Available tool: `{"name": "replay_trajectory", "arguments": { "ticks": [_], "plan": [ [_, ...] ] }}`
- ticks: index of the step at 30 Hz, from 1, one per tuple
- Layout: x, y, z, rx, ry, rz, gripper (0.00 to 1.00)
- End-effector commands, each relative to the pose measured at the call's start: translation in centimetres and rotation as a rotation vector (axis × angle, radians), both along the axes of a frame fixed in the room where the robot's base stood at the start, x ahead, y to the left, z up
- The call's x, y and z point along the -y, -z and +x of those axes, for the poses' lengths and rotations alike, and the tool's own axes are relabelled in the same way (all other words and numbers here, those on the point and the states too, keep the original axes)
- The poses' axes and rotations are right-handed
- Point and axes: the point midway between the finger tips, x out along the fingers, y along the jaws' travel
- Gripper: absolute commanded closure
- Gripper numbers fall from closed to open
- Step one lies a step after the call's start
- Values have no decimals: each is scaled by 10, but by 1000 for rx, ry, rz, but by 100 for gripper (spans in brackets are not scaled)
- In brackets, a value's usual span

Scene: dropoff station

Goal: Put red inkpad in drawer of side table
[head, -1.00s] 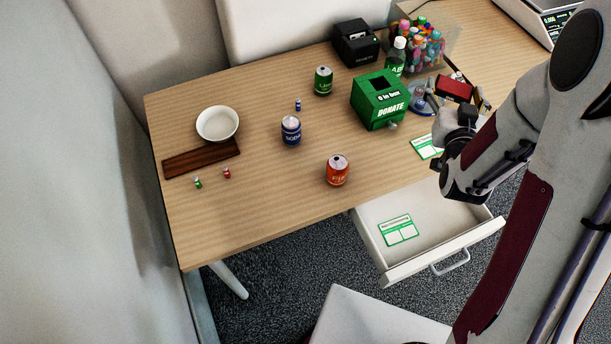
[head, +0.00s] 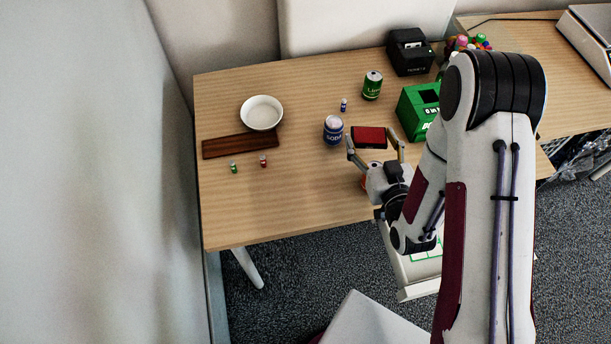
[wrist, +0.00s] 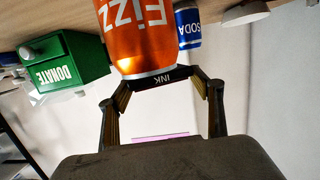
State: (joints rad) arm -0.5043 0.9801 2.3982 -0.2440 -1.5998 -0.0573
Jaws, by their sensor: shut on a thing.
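The red inkpad (head: 369,136) is held between the fingers of my gripper (head: 374,144), over the right-middle part of the table. In the wrist view the dark edge of the inkpad (wrist: 168,79), with the letters INK, lies across my gripper (wrist: 160,88). The orange Fizz can (wrist: 147,40) fills the space behind it there. In the head view that can is mostly hidden by my gripper. The side table's drawer (head: 417,286) is open at the front. My arm covers much of it, and a green-and-white card (head: 427,254) shows inside.
A blue soda can (head: 333,130) stands just left of the inkpad. A green donation box (head: 412,113) is to the right, a green can (head: 372,86) behind. A white bowl (head: 262,112) and a dark wooden board (head: 240,146) are at the left. The table's front left is clear.

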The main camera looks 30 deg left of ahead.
Motion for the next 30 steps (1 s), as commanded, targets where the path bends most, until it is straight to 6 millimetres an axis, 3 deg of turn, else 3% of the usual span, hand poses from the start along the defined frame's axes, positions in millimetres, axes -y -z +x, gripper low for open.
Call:
{"name": "replay_trajectory", "arguments": {
  "ticks": [9,19,30],
  "plan": [
    [-54,24,-60,0,-196,0,58],
    [-89,28,-109,2,-360,1,58],
    [-101,3,-121,2,-426,1,58]
  ]
}}
